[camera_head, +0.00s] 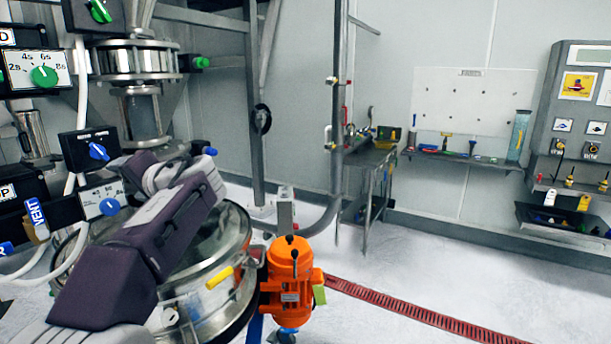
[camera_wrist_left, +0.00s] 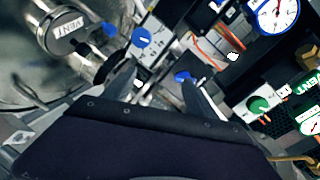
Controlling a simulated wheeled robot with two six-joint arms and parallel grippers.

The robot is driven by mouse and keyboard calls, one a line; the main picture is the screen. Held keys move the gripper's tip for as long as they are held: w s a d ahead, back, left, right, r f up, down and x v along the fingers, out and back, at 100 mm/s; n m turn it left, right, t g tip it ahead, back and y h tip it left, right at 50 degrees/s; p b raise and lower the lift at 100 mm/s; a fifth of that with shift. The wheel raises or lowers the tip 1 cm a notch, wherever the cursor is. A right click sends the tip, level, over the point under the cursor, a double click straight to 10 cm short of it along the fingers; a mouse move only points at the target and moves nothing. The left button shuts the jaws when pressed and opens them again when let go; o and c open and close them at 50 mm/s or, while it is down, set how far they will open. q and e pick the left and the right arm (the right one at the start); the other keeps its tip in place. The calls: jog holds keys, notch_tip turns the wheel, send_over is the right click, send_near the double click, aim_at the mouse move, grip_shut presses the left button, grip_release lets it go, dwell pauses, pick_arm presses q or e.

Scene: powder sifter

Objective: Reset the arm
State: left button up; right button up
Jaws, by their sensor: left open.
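My left arm (camera_head: 150,225) reaches in from the lower left in the head view, in front of the sifter (camera_head: 215,255), and its wrist bends back toward the control boxes. In the wrist view my left gripper (camera_wrist_left: 158,90) is open, its two fingers apart with nothing seen between them. Beyond the fingers are a blue knob (camera_wrist_left: 142,37) on a white dial plate and another blue knob (camera_wrist_left: 183,77). In the head view a blue knob (camera_head: 98,151) on a black box is close to the wrist; whether the fingers touch anything cannot be told. My right gripper is out of view.
An orange motor (camera_head: 291,275) stands beside the sifter. A steel frame post (camera_head: 338,110) rises behind it. The floor (camera_head: 430,270) at right is open.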

pick_arm(q)
jog(key=s+d+f+m+g+h+p, duration=0.1)
jog(key=s+d+f+h, duration=0.15)
jog(key=f, duration=0.55)
jog(key=s+d+f+g+h+p, duration=0.1)
jog(key=s+d+f+g+h, duration=0.15)
jog(key=f, duration=0.55)
jog(key=s+d+f+m+h+p, duration=0.1)
jog(key=s+d+f+h, duration=0.2)
jog(key=f, duration=0.6)
jog(key=s+d+f+n+g+h, duration=0.3)
jog(key=s+d+f+h, duration=0.2)
jog(key=s+d+f, duration=0.7)
notch_tip(320, 180, down, 3)
jog(key=shift+s+d+f+h+p, duration=0.1)
jog(key=shift+s+d+h+p, duration=0.25)
jog(key=shift+s, duration=0.7)
jog(key=shift+a, duration=0.1)
